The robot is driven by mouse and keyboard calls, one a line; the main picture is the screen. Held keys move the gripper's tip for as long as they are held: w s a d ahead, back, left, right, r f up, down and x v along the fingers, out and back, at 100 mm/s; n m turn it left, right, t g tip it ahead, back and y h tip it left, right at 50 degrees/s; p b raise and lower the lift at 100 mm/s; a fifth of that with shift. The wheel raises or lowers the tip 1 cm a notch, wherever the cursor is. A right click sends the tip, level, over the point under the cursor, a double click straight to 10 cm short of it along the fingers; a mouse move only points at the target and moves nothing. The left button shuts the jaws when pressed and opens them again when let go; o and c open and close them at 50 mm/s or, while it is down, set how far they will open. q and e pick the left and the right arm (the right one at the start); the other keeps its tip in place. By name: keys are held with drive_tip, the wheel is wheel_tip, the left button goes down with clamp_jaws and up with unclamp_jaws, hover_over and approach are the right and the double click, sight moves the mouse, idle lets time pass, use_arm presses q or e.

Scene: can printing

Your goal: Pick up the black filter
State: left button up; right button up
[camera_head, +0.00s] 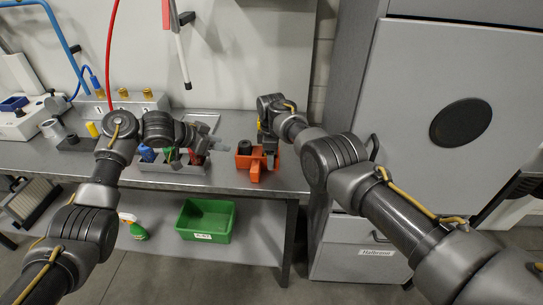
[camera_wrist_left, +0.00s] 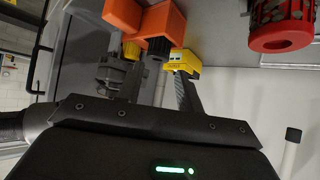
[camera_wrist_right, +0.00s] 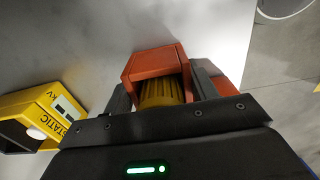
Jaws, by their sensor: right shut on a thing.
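A black cylinder (camera_head: 245,148), which looks like the black filter, stands in an orange holder (camera_head: 243,162) near the bench's right end. A black ribbed piece (camera_wrist_left: 160,46) also shows by the orange parts in the left wrist view. My right gripper (camera_head: 270,160) is down at the holder's right side. In the right wrist view its fingers flank a yellow ribbed part (camera_wrist_right: 160,93) under an orange frame (camera_wrist_right: 155,62), and it appears shut on that part. My left gripper (camera_head: 218,144) is left of the holder; its jaw opening is unclear.
A grey tray (camera_head: 160,178) with several coloured items lies on the bench under my left arm. A yellow static meter (camera_wrist_right: 40,115) is beside my right gripper. A red-rimmed container (camera_wrist_left: 282,35) shows in the left wrist view. A green bin (camera_head: 205,220) sits below.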

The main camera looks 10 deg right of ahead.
sight(244, 145)
drive_tip(key=shift+c, duration=0.8)
use_arm(q)
drive_tip(key=o, duration=0.3)
drive_tip(key=shift+w+d+r, duration=0.1)
drive_tip(key=shift+w+r, duration=0.05)
drive_tip(key=w+d+r+n+t+y, duration=0.3)
drive_tip(key=w+r+n+y, duration=0.1)
drive_tip(key=w+r+y, duration=0.15)
drive_tip(key=s+d+r+n+g+y, duration=0.1)
drive_tip(key=s+d+n+g+y, duration=0.2)
drive_tip(key=s, duration=0.4)
drive_tip(key=shift+g+h, duration=0.6)
drive_tip(key=shift+h, duration=0.15)
drive_tip(key=shift+w+a+x, duration=0.1)
drive_tip(key=shift+x, duration=1.85)
drive_tip(key=shift+w+a+x, duration=0.1)
drive_tip(key=shift+a+x, duration=0.05)
drive_tip(key=shift+x, duration=1.8)
drive_tip(key=shift+w+a+x, duration=0.1)
drive_tip(key=shift+x, duration=1.85)
